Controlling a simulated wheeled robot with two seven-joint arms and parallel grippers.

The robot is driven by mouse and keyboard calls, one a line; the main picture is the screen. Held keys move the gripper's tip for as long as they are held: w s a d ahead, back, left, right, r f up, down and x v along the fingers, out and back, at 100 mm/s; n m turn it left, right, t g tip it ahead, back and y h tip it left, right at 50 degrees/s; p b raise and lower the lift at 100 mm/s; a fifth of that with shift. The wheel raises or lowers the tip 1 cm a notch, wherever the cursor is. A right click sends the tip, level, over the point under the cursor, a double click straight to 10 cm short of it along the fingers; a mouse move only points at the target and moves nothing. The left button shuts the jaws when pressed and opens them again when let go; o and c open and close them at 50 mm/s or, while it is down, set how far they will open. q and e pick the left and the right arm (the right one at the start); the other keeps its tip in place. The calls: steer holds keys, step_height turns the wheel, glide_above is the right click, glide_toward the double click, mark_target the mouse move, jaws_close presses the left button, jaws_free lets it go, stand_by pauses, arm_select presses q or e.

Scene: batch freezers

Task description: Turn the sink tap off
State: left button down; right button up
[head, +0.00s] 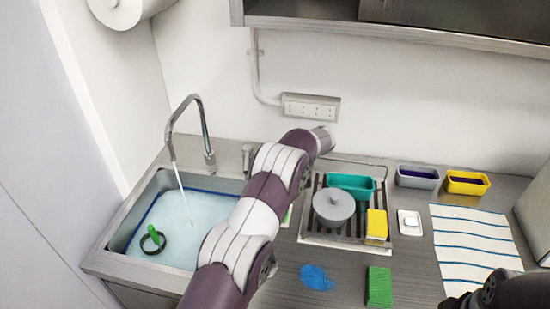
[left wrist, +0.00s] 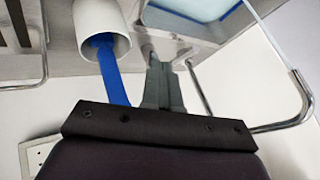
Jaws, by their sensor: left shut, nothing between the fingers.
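The sink (head: 112,245) at the left holds pale blue water. Its curved metal tap spout (head: 187,100) arches over it, and a thin water stream (head: 182,190) runs from it into the sink. A small upright metal piece (head: 247,158), perhaps the tap lever, stands behind the sink beside my left arm. The spout also shows at the right of the left wrist view (left wrist: 300,100). My left gripper (left wrist: 160,65) is shut and empty, near the metal fittings at the tap's base; contact is unclear. My arm hides it in the head view.
A white cup (left wrist: 103,25) with a blue strip is close beside the left fingers. A drying rack (head: 320,240) holds a grey pot (head: 333,207), and a socket strip (head: 311,107) is on the wall. A green sponge (head: 378,286) lies in front.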

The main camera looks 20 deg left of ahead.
mark_target(247, 160)
arm_select(q)
steer(key=a+f+p, duration=0.4)
steer(key=a+f, duration=0.1)
steer(key=a, duration=0.3)
arm_select(e)
steer(key=r, duration=0.4)
steer(key=shift+w+a+r, duration=0.25)
steer(key=shift+w+r, duration=0.1)
steer(key=shift+r, duration=0.05)
arm_select(q)
steer(key=shift+a+r+p, duration=0.1)
steer(key=shift+a+p, duration=0.05)
steer(key=shift+p, duration=0.15)
steer(key=s+a, duration=0.2)
steer(key=a, duration=0.1)
steer(key=shift+s+a+p, duration=0.15)
steer(key=shift+p, duration=0.15)
arm_select(e)
steer(key=shift+d+r, duration=0.2)
steer(key=shift+r, duration=0.15)
